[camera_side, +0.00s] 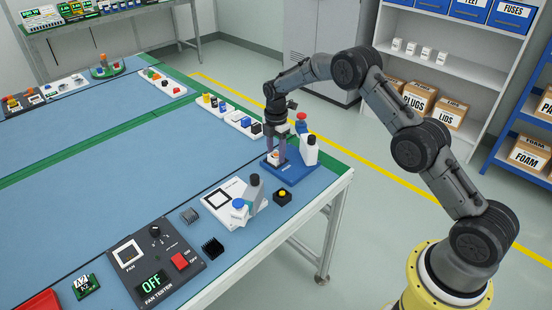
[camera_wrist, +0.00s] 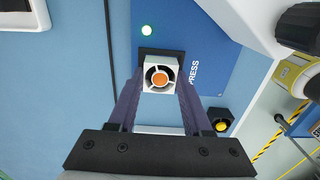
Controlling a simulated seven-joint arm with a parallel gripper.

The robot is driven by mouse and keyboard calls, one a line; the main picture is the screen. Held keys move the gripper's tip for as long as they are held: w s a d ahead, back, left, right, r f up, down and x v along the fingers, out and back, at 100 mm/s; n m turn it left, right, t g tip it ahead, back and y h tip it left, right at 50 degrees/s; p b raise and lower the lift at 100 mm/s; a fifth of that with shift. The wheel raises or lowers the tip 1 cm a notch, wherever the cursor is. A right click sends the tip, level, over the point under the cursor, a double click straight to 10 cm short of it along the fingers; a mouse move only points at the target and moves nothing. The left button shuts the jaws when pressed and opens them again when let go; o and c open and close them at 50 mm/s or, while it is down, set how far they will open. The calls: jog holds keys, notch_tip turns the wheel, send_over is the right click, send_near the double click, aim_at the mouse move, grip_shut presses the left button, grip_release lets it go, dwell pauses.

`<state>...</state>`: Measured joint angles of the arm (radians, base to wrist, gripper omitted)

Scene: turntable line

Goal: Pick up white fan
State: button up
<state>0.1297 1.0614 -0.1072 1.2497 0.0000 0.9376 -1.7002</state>
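The white fan (camera_wrist: 160,75) is a small square housing with dark openings and an orange hub. It is over a black pad on the blue press base (camera_wrist: 207,50), and I cannot tell whether it rests on the pad. My gripper (camera_wrist: 160,90) has one finger on each side of the fan. The fingertips are very close to its sides, and whether they touch it is unclear. In the side view my gripper (camera_side: 276,152) is low over the blue base, and the fan (camera_side: 274,155) shows small and partly hidden by the fingers.
A black box with a yellow button (camera_side: 282,197) is in front. A white fixture (camera_side: 232,200) and a fan tester (camera_side: 155,265) are nearer.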

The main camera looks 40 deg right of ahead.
grip_shut()
jog(key=shift+r, duration=0.1)
